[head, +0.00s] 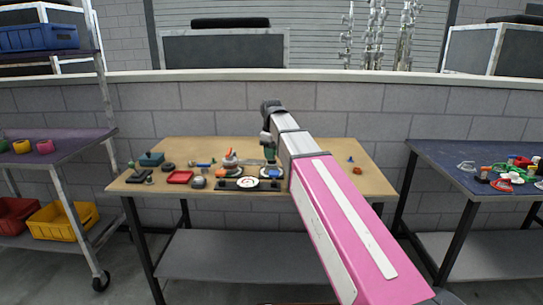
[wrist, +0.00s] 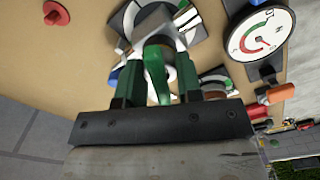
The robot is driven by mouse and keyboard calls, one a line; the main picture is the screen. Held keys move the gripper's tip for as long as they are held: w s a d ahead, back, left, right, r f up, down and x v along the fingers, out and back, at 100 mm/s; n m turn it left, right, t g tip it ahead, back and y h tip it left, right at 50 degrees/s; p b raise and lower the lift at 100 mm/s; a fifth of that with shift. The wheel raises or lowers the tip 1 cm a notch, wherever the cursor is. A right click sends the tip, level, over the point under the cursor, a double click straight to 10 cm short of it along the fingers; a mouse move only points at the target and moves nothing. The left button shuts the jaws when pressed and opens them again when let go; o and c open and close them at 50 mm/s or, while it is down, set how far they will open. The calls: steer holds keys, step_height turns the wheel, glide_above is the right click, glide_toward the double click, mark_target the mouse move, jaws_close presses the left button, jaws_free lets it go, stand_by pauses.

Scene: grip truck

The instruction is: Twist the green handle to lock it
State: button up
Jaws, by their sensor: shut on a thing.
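The green handle (wrist: 155,72) shows in the wrist view between the two dark green fingers of my gripper (wrist: 156,84). My gripper is shut on it. The handle sits in front of a grey metal fitting with a white and black base (wrist: 155,18). In the head view the handle (head: 270,154) is small, at the table's middle and just left of my pink and white arm. My arm hides part of the table there. The handle's exact turn angle is hard to tell.
A round gauge (wrist: 259,34) with a white face and red and green marks stands right of the handle. A red knob (wrist: 56,13) lies at upper left in the wrist view.

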steer(key=shift+m, duration=1.9)
steer(key=m, duration=0.3)
steer(key=shift+m, duration=4.2)
steer(key=o, duration=0.6)
steer(key=shift+r, duration=0.1)
steer(key=shift+r, duration=3.65)
